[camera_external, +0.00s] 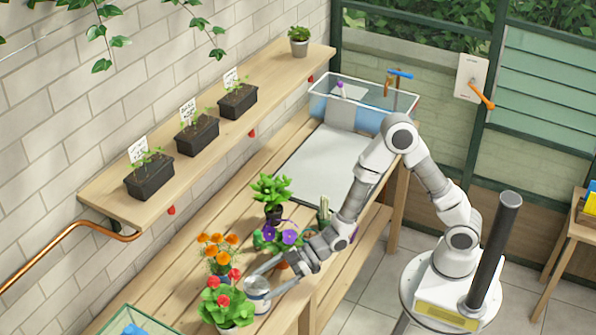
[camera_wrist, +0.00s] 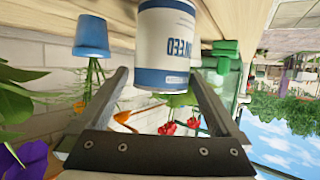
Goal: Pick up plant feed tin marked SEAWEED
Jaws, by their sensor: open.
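A white tin with a blue band (camera_external: 257,296) stands near the bench's front edge, between flowers and my gripper. In the wrist view the tin (camera_wrist: 165,45) appears upside down at the top middle, with large blue letters partly readable, ending in what looks like "EED". My gripper (camera_external: 262,282) is open and low at the tin; its fingers (camera_wrist: 160,76) reach toward either side of the tin's lower part in the wrist view. Whether they touch it I cannot tell. Part of the tin is hidden by my gripper in the external view.
Red flowers (camera_external: 226,306) stand close left of the tin, orange flowers (camera_external: 217,247) behind it, and purple flowers (camera_external: 278,238) near my wrist. A glass box (camera_external: 130,318) is at the lower left. A grey mat (camera_external: 325,165) lies bare farther back.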

